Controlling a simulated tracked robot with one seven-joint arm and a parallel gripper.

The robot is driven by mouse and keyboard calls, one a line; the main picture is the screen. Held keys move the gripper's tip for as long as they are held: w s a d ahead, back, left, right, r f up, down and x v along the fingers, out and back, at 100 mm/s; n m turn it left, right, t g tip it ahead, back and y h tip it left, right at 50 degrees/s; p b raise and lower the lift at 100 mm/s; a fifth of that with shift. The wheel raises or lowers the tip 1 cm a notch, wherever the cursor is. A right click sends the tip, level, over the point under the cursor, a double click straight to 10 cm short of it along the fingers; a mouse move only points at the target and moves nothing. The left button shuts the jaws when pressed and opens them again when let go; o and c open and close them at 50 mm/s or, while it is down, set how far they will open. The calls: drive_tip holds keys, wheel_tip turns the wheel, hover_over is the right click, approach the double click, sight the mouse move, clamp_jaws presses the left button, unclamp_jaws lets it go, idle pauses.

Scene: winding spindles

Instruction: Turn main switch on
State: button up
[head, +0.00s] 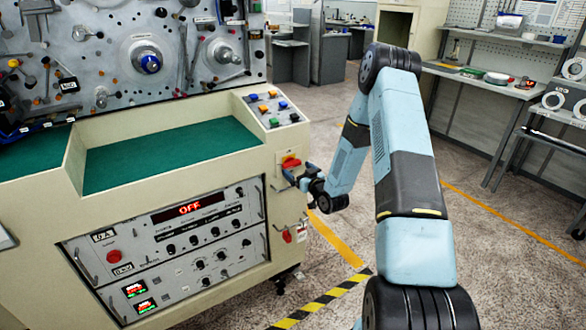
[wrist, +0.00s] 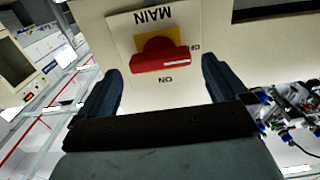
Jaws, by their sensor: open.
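The main switch (head: 290,162) is a red handle on a yellow disc, on the right end of the cream machine's front. My gripper (wrist: 160,80) is open, with one dark finger on each side of the handle and a visible gap to both. In the head view my gripper (head: 289,176) is right at the switch and partly covers its lower area. The machine's display (head: 190,208) reads OFF in red.
The winding machine (head: 130,45) fills the left, with spindles above and a green recessed shelf (head: 160,155). Coloured buttons (head: 268,105) sit just above the switch. A red part (head: 287,236) is below it. Workbenches (head: 500,80) stand at the right; the floor between is open.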

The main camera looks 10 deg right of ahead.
sight(294, 166)
drive_tip(key=shift+x, duration=1.6)
drive_tip(key=shift+c, duration=0.3)
